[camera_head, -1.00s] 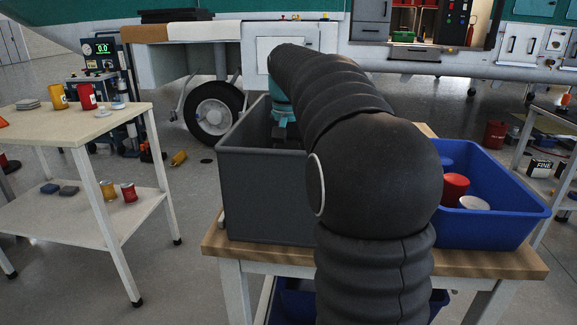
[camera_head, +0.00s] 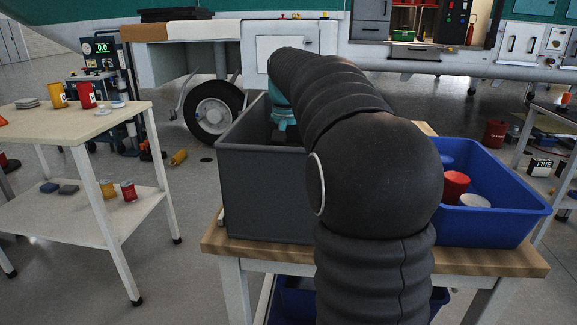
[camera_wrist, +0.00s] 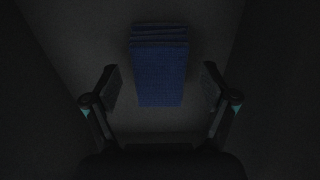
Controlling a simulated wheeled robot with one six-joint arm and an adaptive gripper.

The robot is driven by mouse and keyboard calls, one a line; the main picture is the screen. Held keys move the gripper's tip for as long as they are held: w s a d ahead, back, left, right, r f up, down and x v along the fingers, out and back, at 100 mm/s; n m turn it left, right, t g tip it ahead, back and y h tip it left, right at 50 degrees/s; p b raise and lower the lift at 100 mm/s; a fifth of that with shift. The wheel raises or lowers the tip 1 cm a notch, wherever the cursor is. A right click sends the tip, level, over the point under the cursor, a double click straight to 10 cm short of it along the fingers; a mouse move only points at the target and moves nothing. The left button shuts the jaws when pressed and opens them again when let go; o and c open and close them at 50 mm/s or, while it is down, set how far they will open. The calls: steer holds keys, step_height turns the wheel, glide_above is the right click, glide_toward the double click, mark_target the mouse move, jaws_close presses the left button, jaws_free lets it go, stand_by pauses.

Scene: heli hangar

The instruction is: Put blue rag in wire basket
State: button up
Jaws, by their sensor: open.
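A folded blue rag (camera_wrist: 160,75) lies on the floor of a dark grey bin, seen from above in the wrist view. My gripper (camera_wrist: 160,88) is open, its two fingers apart on the left and right of the rag in that view. It appears to be above the rag and not touching it; the exact height is hard to tell in the dark. I see no wire basket in any view.
The bin's tall walls stand close around my wrist. A blue tray (camera_head: 500,225) with a red can (camera_head: 455,186) and a white round item is to the right on the same table (camera_head: 480,262). A white cart (camera_head: 130,130) with cans stands at the left.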

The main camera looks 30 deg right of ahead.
step_height(320, 180, up, 13)
steer(key=p, duration=0.2)
stand_by(0.4)
steer(key=shift+r, duration=0.1)
stand_by(0.3)
